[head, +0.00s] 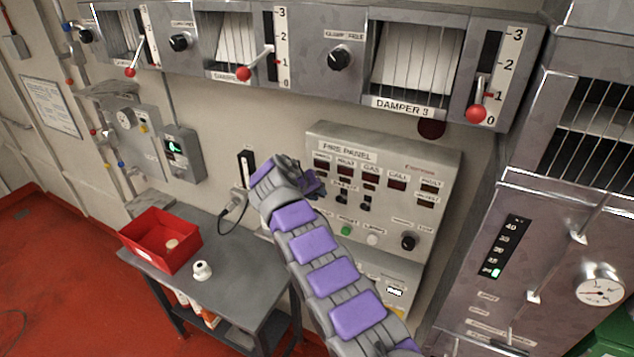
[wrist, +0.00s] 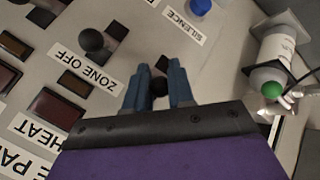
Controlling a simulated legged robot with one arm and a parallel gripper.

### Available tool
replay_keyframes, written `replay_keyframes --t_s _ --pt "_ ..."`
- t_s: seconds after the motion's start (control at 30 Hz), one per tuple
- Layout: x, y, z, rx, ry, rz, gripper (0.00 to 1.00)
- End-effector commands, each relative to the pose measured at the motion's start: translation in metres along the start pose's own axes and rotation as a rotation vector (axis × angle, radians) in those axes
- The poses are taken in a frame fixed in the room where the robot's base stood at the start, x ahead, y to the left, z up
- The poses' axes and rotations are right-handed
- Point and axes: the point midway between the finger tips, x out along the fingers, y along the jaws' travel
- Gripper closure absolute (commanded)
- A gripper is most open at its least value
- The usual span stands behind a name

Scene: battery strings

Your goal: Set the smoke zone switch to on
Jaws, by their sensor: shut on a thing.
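The fire panel (head: 440,230) is a pale board on the wall with dark lamp windows and small black toggles. My gripper (head: 314,184) is at the panel's left part, below the lamp row. In the wrist view my blue-grey fingers (wrist: 157,84) close around a small black knob (wrist: 158,88), the toggle in the leftmost column, which appears to be the smoke zone switch. Its own label and full tilt are hidden by the gripper. Another black toggle (wrist: 93,41) stands beside a "ZONE OFF" label (wrist: 80,65), in the heat column.
A blue button (wrist: 201,7) sits near the "SILENCE" label. A white cylinder with a green end (wrist: 268,88) is close by my gripper's right in the wrist view. Damper 3 with its red-knobbed lever (head: 476,113) is above. A table with a red bin (head: 160,240) stands left.

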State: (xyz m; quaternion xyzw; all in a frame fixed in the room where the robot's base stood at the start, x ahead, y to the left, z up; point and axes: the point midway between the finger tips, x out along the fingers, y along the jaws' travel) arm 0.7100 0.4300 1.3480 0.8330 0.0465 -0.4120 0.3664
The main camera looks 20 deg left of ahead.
Motion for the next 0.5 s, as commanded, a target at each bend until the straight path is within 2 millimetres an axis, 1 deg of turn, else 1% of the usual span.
replay_keyframes --t_s 0.03,0.5 --pt "-0.0068 0.0002 -0.0044 -0.003 -0.001 -0.012 1.0" --pt "-0.0042 0.0006 -0.0046 -0.012 -0.04 -0.049 1.0"
